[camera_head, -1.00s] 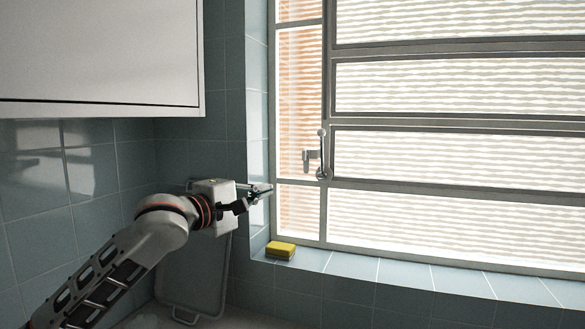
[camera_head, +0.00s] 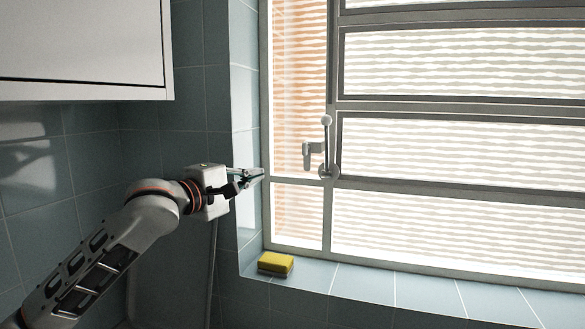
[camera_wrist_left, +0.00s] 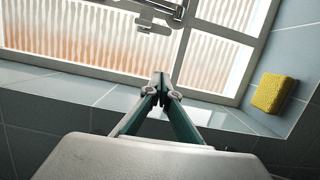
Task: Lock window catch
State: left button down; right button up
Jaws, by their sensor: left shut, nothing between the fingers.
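The window catch (camera_head: 327,150) is a grey metal handle with a pale round knob at its top end. It stands upright on the window's vertical bar, with its round base at the bottom. A small metal keeper (camera_head: 312,149) sits just left of it. In the left wrist view the catch (camera_wrist_left: 160,8) shows partly, cut off by the top edge. My left gripper (camera_head: 257,176) is left of the catch and a little lower, apart from it. Its fingers are shut and empty, and the closed tips show in the left wrist view (camera_wrist_left: 160,82). My right gripper is not in view.
A yellow sponge (camera_head: 275,263) lies on the tiled sill (camera_head: 365,284) at its left end, below my left gripper; it also shows in the left wrist view (camera_wrist_left: 272,93). A white cabinet (camera_head: 80,45) hangs at upper left. The space before the window is clear.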

pick_arm(q)
jog(key=w+d, duration=0.7)
jog(key=d, duration=0.2)
jog(key=shift+w+p, duration=0.15)
jog(key=shift+p, duration=0.2)
jog(key=shift+d, duration=0.1)
dwell(0.5)
